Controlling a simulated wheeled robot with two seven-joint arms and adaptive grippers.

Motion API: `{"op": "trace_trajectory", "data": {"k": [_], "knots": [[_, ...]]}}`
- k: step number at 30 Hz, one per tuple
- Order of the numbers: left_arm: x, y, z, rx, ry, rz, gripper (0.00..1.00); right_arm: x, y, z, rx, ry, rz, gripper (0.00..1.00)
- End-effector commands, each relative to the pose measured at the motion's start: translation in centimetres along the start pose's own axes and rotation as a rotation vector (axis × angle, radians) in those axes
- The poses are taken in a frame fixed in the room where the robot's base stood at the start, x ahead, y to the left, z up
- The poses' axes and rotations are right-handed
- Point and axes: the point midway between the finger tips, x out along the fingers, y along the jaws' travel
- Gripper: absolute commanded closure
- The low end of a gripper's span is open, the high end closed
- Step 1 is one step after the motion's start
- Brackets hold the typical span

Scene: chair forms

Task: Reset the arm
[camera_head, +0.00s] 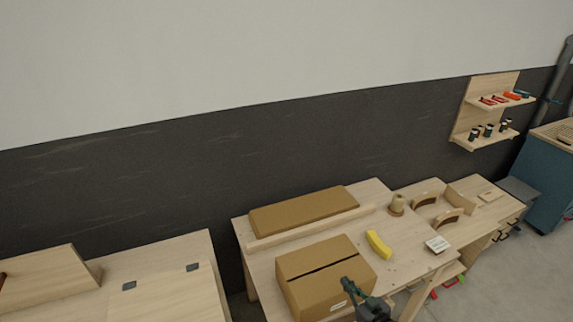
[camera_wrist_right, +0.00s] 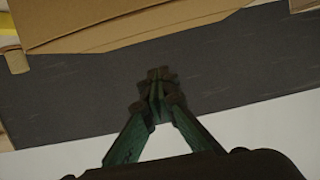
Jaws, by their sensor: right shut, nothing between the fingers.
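My right gripper (camera_head: 348,284) shows at the bottom of the head view, in front of the cardboard box (camera_head: 322,262) on the wooden table. In the right wrist view the gripper's fingers (camera_wrist_right: 158,76) meet at the tips with nothing between them. Brown cardboard (camera_wrist_right: 130,22) fills the top of that view, apart from the fingertips, with the dark wall band behind them. I cannot tell how far the gripper is from the box. My left gripper is not in view.
The table (camera_head: 372,194) also carries a flat cardboard piece (camera_head: 303,211), a yellow curved object (camera_head: 378,244) and a small white card (camera_head: 437,244). Another wooden table (camera_head: 165,292) stands at left. A wall shelf (camera_head: 484,108) and a blue cabinet (camera_head: 545,185) are at right.

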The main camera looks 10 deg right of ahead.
Motion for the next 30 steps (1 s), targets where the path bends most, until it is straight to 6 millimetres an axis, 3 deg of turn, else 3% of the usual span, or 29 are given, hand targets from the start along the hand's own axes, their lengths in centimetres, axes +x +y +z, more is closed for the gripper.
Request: {"op": "trace_trajectory", "data": {"k": [4,7,12,15,21,30], "knots": [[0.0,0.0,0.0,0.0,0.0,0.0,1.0,-1.1,-0.2,1.8,0.005,-0.064,0.018,1.0],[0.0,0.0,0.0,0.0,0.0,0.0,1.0,-3.6,-0.5,5.0,0.014,-0.19,0.053,1.0],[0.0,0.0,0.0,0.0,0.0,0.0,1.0,-11.0,-0.7,11.4,0.038,-0.478,0.134,1.0],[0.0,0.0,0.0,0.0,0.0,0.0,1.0,-14.7,-0.7,13.7,0.053,-0.602,0.169,1.0],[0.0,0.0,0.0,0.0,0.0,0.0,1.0,-20.8,-1.1,16.6,0.084,-0.782,0.214,1.0],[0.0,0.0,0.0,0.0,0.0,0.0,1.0,-28.2,-2.0,18.9,0.133,-0.982,0.263,1.0]]}}
